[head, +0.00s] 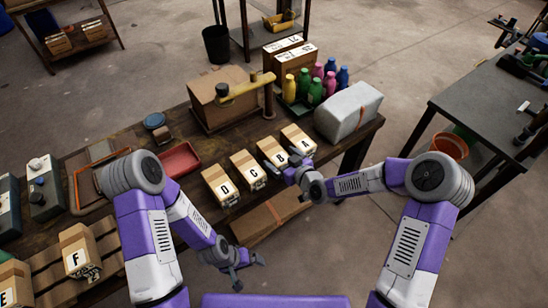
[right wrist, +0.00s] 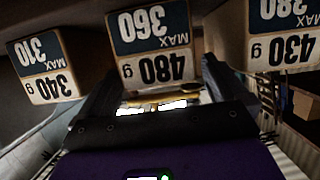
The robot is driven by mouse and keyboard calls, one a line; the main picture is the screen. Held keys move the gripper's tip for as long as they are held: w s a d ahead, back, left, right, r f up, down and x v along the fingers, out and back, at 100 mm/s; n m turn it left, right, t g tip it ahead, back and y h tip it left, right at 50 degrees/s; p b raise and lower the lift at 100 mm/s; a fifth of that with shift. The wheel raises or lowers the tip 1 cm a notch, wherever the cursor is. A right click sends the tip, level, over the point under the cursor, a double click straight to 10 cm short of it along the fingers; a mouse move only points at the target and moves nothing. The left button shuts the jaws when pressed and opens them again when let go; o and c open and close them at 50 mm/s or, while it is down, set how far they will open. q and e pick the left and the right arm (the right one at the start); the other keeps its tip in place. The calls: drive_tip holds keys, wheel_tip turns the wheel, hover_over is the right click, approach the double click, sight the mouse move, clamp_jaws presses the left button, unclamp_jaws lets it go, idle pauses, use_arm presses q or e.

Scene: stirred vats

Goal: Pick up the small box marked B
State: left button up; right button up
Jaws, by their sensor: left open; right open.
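The small box marked B (head: 270,148) stands on the wooden bench in a row with box A (head: 297,138), box C (head: 246,168) and box D (head: 220,184). My right gripper (head: 286,168) is at the front of box B and partly covers it. In the right wrist view my right gripper (right wrist: 160,92) is open, its fingers toward both sides of a middle box (right wrist: 150,45) labelled MAX 360, 480 g, upside down; no letter shows there. I cannot tell whether the fingers touch it. My left gripper (head: 241,272) is open and empty, low in front of the bench.
Neighbouring boxes (right wrist: 48,65) and (right wrist: 285,35) stand close on either side. Behind the row are a large carton (head: 215,100), coloured bottles (head: 315,90) and a grey-white block (head: 348,108). A red tray (head: 180,160) lies left of box D. Box F (head: 80,255) stands on slats at left.

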sight(276, 156)
drive_tip(key=x, duration=0.3)
drive_tip(key=shift+a+f+b, duration=0.15)
drive_tip(key=shift+a+b, duration=0.05)
drive_tip(key=shift+b, duration=0.1)
drive_tip(key=shift+c, duration=0.3)
drive_tip(key=shift+w, duration=0.1)
drive_tip(key=c, duration=1.4)
